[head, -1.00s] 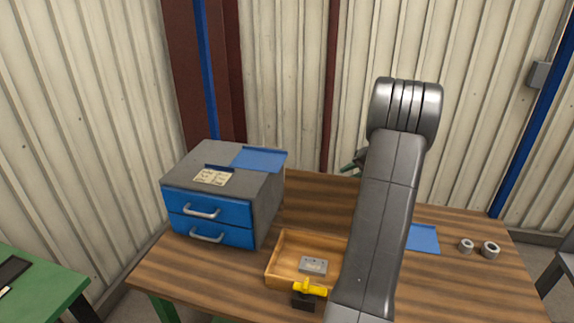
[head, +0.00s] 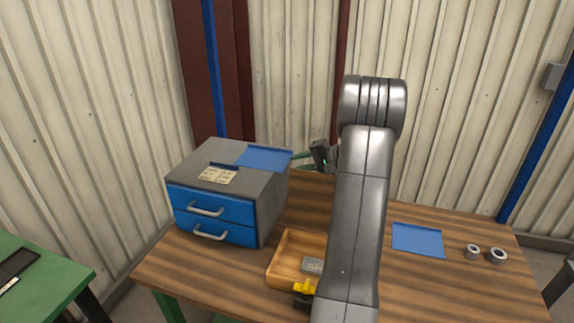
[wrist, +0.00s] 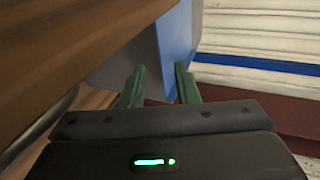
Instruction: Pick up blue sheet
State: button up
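One blue sheet (head: 264,158) lies on top of the grey cabinet (head: 232,182), at its back right, with an edge reaching past the cabinet's side. A second blue sheet (head: 418,240) lies flat on the wooden table, right of my arm. My gripper (head: 300,158) is at the right edge of the cabinet-top sheet. In the wrist view my gripper (wrist: 160,72) has its green fingers apart, with the cabinet-top sheet (wrist: 177,40) ahead and in the gap between them. I cannot tell whether the fingers touch it.
The cabinet has two blue drawers with silver handles. A wooden tray (head: 283,262) holding a grey block (head: 312,265) is in front, with a yellow-handled item (head: 304,289) at its front edge. Two metal rings (head: 485,254) lie at right. A green table (head: 45,290) is at left.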

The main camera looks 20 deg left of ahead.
aim_at(271, 159)
jog(key=shift+b+x, duration=0.65)
jog(key=shift+x, duration=1.45)
jog(key=shift+s+f, duration=0.1)
grip_shut()
jog(key=shift+d, duration=0.1)
notch_tip(271, 159, up, 3)
jog(key=shift+f+p, duration=0.25)
jog(key=shift+p, duration=0.15)
